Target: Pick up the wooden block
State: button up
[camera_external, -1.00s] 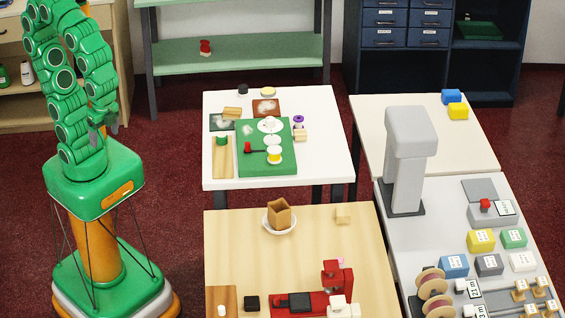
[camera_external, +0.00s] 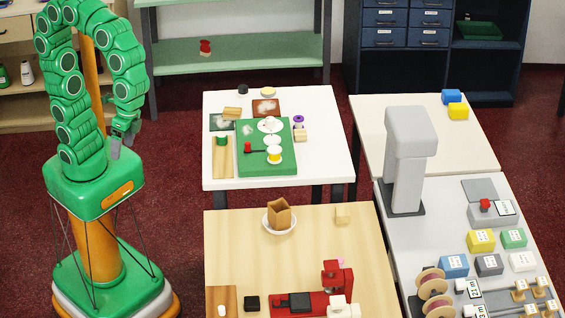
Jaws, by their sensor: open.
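My gripper (camera_external: 123,146) hangs at the end of my green arm, just above and beside my base, with its grey fingers pointing down. It is open and empty, well to the left of the tables. A pale wooden block (camera_external: 343,215) lies on the wood-topped table (camera_external: 330,250), near its back right. Another wooden block (camera_external: 232,113) sits at the back left of the white table (camera_external: 325,160), and a small pale one (camera_external: 300,136) is beside the green mat. I cannot tell which block is meant.
The green mat (camera_external: 258,166) holds white discs. A tall grey stand (camera_external: 405,170) rises to the right. Red floor lies between me and the tables.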

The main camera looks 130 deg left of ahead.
jog(key=w+a+n+t+h, duration=0.15)
jog(key=w+a+n, duration=0.25)
jog(key=w, duration=1)
jog(key=w+a+n+t+h, duration=0.1)
jog(key=w+a+n+h, duration=0.3)
jog(key=w, duration=1.1)
jog(key=n+t+h, duration=0.2)
jog(key=n+t, duration=0.6)
jog(key=n, duration=0.6)
send_over(343, 212)
jog(key=s+a, duration=0.2)
jog(key=a, duration=0.1)
notch_tip(343, 212, down, 21)
jog(key=shift+s+d+f, duration=0.1)
jog(key=shift+f, duration=1)
jog(key=shift+s+d+f, duration=0.1)
jog(key=shift+f, duration=1)
notch_tip(343, 212, down, 3)
jog(key=shift+r, duration=0.15)
jog(key=shift+r+x, duration=0.2)
jog(key=shift+x, duration=1.2)
jog(key=shift+w, duration=0.1)
jog(key=c, duration=1)
